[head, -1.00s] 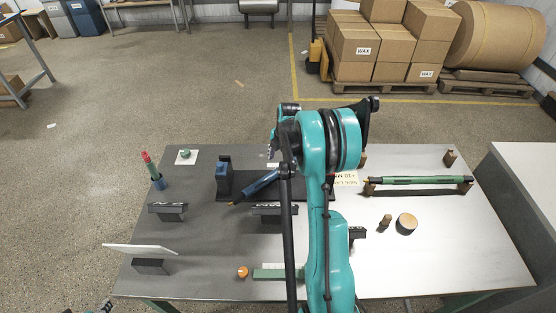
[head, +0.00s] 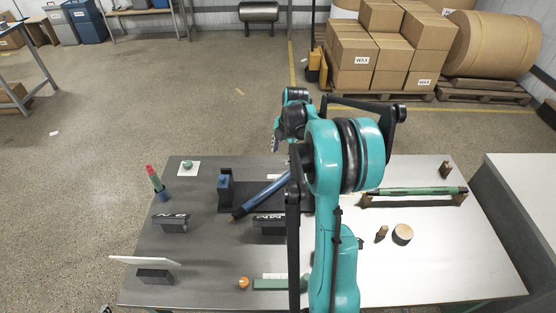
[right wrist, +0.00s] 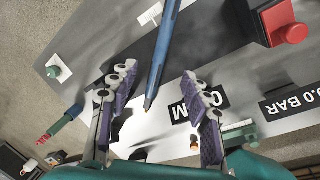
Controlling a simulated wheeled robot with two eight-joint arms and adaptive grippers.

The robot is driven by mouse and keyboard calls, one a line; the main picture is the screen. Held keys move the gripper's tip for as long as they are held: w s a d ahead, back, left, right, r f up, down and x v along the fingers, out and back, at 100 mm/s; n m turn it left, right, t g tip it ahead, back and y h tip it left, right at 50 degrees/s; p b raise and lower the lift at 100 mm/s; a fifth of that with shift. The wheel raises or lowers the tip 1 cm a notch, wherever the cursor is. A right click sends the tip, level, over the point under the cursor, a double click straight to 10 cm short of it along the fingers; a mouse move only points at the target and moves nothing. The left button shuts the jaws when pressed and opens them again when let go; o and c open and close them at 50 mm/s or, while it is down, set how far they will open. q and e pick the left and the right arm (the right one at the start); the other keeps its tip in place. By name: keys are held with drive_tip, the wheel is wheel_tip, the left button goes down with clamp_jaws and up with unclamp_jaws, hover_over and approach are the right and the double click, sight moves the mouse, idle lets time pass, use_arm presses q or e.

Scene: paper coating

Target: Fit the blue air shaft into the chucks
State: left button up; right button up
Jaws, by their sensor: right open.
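A blue chuck block (head: 225,186) stands at the base's left end; the other end is hidden by my arm. My right gripper (head: 275,143) points away from the camera beyond the shaft. In the right wrist view my right gripper (right wrist: 162,82) is open, and the shaft (right wrist: 161,62) shows between its fingers, apart from both. My left gripper is not clearly seen.
A green roller (head: 415,191) rests on a stand at the right. A red button block (right wrist: 282,24) shows in the right wrist view. Black labelled blocks (head: 172,225), a white panel (head: 143,261) and a round wooden piece (head: 402,234) stand on the table. The right foreground is clear.

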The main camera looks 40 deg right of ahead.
drive_tip(key=s+a+r+m+t, duration=0.1)
drive_tip(key=s+a+r+m, duration=0.3)
drive_tip(key=a, duration=0.6)
drive_tip(key=s+a+r+m+t, duration=0.15)
drive_tip(key=a+r+m, duration=0.35)
drive_tip(key=a, duration=0.5)
drive_tip(key=s+a+f+m+t, duration=0.2)
drive_tip(key=s+a+m, duration=0.8)
drive_tip(key=s+a, duration=0.1)
drive_tip(key=shift+s, duration=0.2)
drive_tip(key=shift+a+t, duration=0.1)
drive_tip(key=shift+t, duration=0.15)
drive_tip(key=shift+o, duration=0.5)
drive_tip(key=shift+f+b, duration=0.95)
drive_tip(key=shift+r, duration=0.1)
